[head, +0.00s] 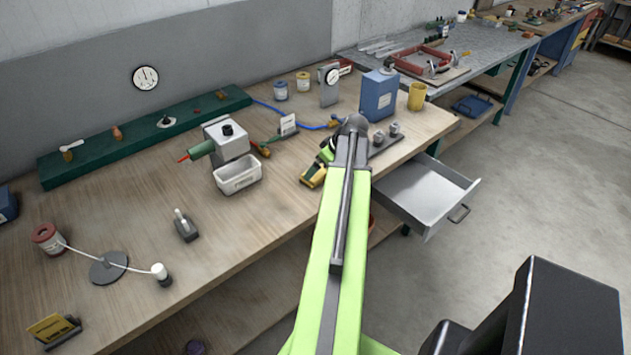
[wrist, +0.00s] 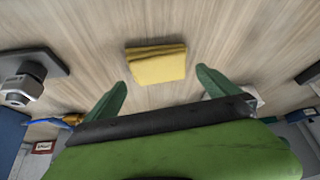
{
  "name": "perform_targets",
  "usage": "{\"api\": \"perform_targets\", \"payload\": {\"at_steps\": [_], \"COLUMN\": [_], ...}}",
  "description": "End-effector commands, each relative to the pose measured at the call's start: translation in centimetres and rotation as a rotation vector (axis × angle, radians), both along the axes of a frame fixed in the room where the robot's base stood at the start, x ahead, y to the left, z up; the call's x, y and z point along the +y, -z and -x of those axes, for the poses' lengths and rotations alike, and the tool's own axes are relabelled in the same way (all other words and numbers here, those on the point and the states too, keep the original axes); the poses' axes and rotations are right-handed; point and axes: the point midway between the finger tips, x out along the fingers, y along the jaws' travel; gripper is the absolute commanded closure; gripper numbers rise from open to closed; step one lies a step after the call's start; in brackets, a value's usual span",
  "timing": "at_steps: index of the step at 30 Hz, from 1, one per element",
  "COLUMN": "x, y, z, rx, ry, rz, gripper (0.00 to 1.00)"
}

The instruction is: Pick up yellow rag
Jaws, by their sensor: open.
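The yellow rag (wrist: 156,64) is a folded, flat cloth lying on the wooden workbench (wrist: 230,35) in the wrist view. My gripper (wrist: 161,77) is open, with its two green fingers spread and nothing between them. The rag lies just ahead of the fingertips, roughly centred between them and apart from both. In the head view, a yellow patch of the rag (head: 312,177) shows beside my gripper (head: 324,163), partly hidden by the gripper and arm. The height of the fingers above the bench is hard to judge.
A grey fixture (head: 385,141) stands right of the gripper, with a blue box (head: 378,95) and yellow cup (head: 417,97) behind. A white bin (head: 238,175) stands to the left. An open drawer (head: 425,195) juts out from the front. Bench between bin and rag is clear.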

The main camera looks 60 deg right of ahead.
Motion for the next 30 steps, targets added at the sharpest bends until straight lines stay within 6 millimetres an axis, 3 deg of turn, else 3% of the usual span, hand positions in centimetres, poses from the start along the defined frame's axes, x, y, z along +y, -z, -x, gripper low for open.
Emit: {"api": "perform_targets", "payload": {"at_steps": [8, 16, 26, 30], "x": [-0.5, -0.5, -0.5, -0.5], "y": [4.5, 4.3, 4.3, 4.3], "z": [-1.9, -2.2, -2.2, -2.1], "rx": [0.0, 0.0, 0.0, 0.0], "ry": [0.0, 0.001, 0.001, 0.001], "rz": [0.0, 0.0, 0.0, 0.0], "gripper": [0.0, 0.01, 0.44, 0.47]}}
